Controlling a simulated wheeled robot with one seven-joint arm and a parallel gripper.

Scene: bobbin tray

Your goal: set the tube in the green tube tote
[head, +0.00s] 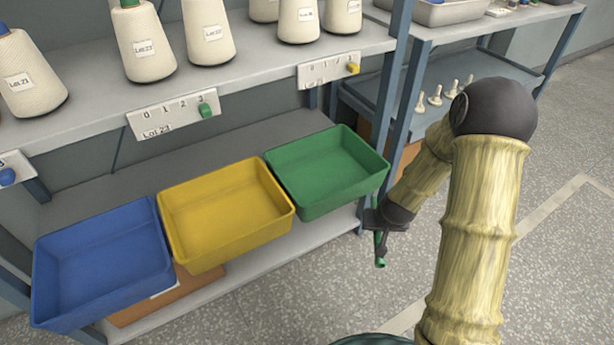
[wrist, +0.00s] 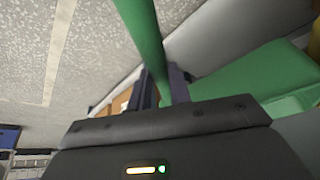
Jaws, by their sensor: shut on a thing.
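The green tube tote (head: 327,172) stands empty at the right end of a row of three totes on the lower shelf. My gripper (head: 379,232) is to the right of and a little in front of that tote, outside its rim. It is shut on a thin green tube (head: 380,260), whose lower end sticks out below the jaws. In the wrist view the green tube (wrist: 142,35) runs up from between the fingers (wrist: 160,85). The green tote (wrist: 270,85) shows at the right there. The part of the tube inside the jaws is hidden.
An empty yellow tote (head: 225,213) and an empty blue tote (head: 103,262) stand left of the green one. The shelf above holds several white cones (head: 145,45). A blue shelf post (head: 398,100) rises behind the green tote's right side. Open floor (head: 560,260) lies at right.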

